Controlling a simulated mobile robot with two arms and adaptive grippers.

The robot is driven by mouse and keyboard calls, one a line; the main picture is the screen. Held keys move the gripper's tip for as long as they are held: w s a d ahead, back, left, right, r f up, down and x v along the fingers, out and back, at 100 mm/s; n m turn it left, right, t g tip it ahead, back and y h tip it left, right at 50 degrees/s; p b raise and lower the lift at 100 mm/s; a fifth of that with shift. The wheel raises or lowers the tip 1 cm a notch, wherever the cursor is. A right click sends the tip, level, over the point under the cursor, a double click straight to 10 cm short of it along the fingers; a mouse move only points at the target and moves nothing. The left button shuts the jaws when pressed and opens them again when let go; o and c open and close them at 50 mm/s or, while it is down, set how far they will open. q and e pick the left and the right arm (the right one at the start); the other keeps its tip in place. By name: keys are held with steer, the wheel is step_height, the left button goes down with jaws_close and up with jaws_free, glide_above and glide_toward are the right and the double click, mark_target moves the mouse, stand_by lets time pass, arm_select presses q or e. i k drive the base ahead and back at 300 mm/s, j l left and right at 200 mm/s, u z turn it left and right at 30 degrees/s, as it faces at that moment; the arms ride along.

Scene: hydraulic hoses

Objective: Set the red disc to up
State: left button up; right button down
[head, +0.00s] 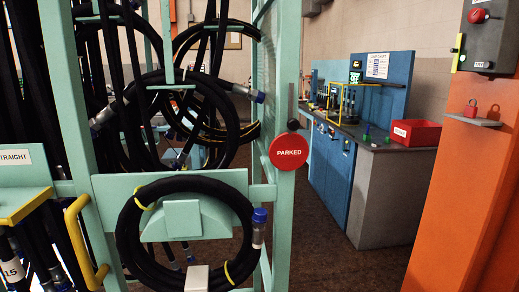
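The red disc (289,152) bears the white word PARKED. It is at the right post of the mint green hose rack (70,110), facing me, with its lettering level. A round black knob (293,125) shows just above the disc's top edge. I cannot tell how the disc is fixed to the post. Neither of my grippers is in the head view.
Coiled black hoses (126,225) hang on the rack left of the disc. A yellow handle (75,235) is at the lower left. A workbench (385,160) with a red bin (416,133) stands behind right. An orange column (465,190) is at the right. Floor between is clear.

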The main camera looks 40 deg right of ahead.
mark_target(290, 150)
steer(key=z, duration=1.3)
